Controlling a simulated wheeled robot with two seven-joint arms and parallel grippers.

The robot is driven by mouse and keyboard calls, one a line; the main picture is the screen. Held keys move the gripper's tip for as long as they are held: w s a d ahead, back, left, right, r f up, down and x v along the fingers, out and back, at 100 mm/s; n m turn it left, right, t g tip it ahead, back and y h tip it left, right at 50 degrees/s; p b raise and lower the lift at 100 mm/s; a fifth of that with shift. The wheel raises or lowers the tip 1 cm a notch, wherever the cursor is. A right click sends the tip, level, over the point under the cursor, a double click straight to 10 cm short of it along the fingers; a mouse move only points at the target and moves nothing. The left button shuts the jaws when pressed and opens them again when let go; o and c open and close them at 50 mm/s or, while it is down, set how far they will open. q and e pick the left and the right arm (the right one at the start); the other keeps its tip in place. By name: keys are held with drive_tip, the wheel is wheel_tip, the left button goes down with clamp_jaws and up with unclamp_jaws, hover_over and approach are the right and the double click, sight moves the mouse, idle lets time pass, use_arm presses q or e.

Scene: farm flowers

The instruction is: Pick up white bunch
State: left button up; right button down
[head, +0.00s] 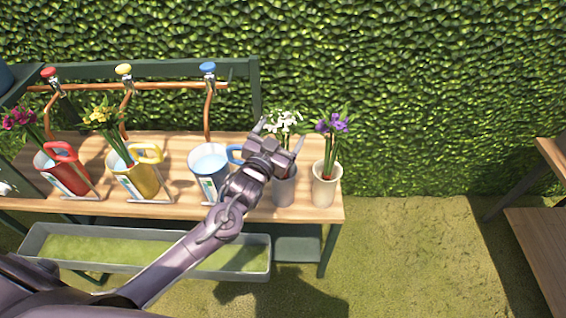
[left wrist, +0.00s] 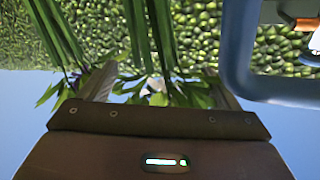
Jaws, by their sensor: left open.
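The white bunch (head: 284,120), white blooms with green leaves, stands in a grey vase (head: 285,190) on the bench. My left gripper (head: 281,135) is open, its two fingers spread to either side of the flowers as seen from the head. The gripper and wrist hide most of the stems. In the left wrist view, green leaves and a little white bloom (left wrist: 152,86) show between the spread fingers (left wrist: 158,88), with long green stems or leaves above. Whether the fingers touch the bunch I cannot tell. My right gripper is out of view.
A cream vase with purple flowers (head: 333,124) stands close on the right. A blue jug (head: 207,166) is close on the left; its handle shows in the left wrist view (left wrist: 235,55). Yellow and red jugs with flowers stand further left. A hedge rises behind the bench.

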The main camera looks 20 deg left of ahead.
use_arm(q)
drive_tip(key=shift+w, duration=0.1)
drive_tip(key=c, duration=1.6)
drive_tip(key=shift+o, duration=0.2)
drive_tip(key=shift+r, duration=0.15)
wheel_tip(320, 180, up, 20)
drive_tip(key=shift+b, duration=0.35)
